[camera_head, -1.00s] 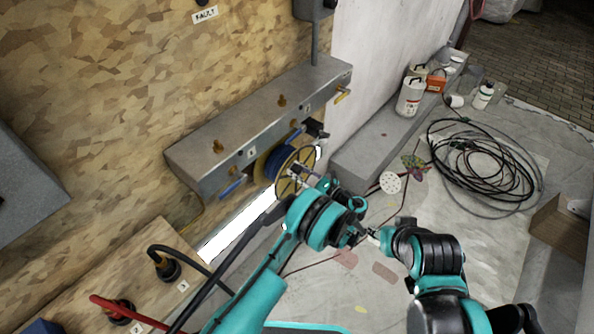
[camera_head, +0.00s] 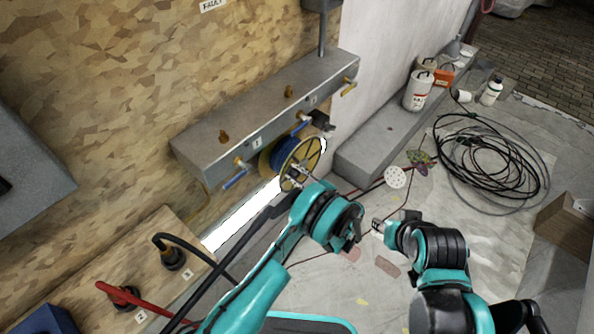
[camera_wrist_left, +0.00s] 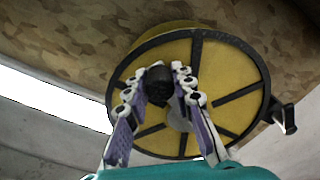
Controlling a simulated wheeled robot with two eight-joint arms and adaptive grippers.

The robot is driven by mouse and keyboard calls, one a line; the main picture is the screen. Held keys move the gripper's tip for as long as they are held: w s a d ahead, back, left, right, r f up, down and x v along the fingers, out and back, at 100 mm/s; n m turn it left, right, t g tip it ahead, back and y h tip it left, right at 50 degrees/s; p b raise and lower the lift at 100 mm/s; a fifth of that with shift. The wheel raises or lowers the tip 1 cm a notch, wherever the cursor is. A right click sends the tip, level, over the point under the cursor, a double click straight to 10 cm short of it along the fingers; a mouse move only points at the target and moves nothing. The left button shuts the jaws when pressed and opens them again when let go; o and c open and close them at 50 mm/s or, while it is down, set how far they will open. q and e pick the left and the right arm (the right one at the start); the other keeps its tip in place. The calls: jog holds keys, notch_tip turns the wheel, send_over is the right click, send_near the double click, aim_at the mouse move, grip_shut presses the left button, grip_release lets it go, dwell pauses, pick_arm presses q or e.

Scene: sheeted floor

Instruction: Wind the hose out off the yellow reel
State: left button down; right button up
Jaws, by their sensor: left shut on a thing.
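The yellow reel (camera_head: 312,153) is mounted below the metal wall shelf, with dark blue hose (camera_head: 284,156) wound on its drum. In the left wrist view its yellow face with black spokes (camera_wrist_left: 222,68) fills the middle. My left gripper (camera_head: 299,172) is at the reel's front face. In the left wrist view its fingers (camera_wrist_left: 158,98) are closed around a black crank knob (camera_wrist_left: 158,80) that stands off the face. My right gripper (camera_head: 378,227) hangs in front, lower right of the reel, apart from it; its finger opening is too small to judge.
The metal shelf (camera_head: 262,112) with brass taps and blue levers runs above the reel. A grey ledge (camera_head: 385,143) stands to the right. A loose coil of dark cable (camera_head: 490,165) lies on the floor sheet.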

pick_arm(q)
jog(key=shift+s+a+f+n, duration=0.1)
jog(key=shift+f+n, duration=0.1)
jog(key=shift+n, duration=0.1)
jog(key=c, duration=1.3)
grip_release()
jog(key=v, duration=0.7)
jog(key=shift+s+d, duration=0.15)
jog(key=shift+d, duration=0.05)
